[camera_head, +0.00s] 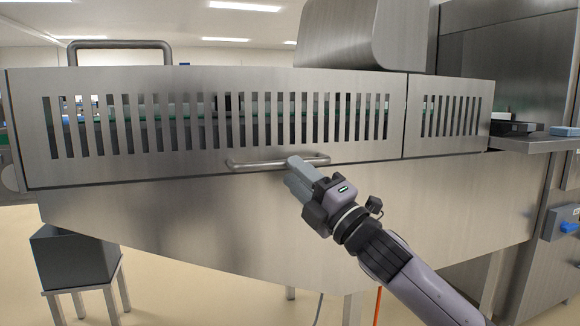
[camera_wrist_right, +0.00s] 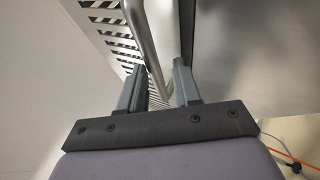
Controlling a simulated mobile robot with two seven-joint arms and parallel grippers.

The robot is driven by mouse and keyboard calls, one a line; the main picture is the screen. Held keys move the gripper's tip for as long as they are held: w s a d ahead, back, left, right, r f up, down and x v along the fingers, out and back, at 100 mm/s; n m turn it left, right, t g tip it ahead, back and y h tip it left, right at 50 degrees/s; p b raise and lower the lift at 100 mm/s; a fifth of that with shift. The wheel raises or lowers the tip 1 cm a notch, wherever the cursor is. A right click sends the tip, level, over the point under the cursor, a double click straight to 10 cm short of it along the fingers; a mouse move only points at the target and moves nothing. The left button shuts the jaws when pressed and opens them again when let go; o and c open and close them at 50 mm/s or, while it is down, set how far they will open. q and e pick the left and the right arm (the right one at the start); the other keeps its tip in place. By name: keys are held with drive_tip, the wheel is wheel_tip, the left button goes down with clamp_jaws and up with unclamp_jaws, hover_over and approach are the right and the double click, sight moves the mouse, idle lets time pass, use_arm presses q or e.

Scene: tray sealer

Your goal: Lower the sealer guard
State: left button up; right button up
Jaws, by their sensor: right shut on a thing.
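The sealer guard (camera_head: 200,142) is a slotted stainless steel panel across the front of the machine. In the head view it stands upright, its lower edge just above the plain steel body (camera_head: 180,215). A bar handle (camera_head: 248,165) is fixed low on the guard. My right gripper (camera_head: 294,170) is at the right half of this handle, shut on it. In the right wrist view the handle (camera_wrist_right: 146,45) runs between the two fingers (camera_wrist_right: 160,88), and the slotted guard (camera_wrist_right: 103,18) shows to the left. My left gripper is not in view.
A dark box (camera_head: 75,258) sits on a stool at the lower left. A steel hood (camera_head: 350,35) rises behind the guard. A side shelf (camera_head: 535,144) with small items is at the right. Floor (camera_head: 170,295) shows below the machine.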

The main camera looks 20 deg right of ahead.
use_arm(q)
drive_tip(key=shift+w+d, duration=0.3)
use_arm(e)
drive_tip(key=shift+v, duration=2.15)
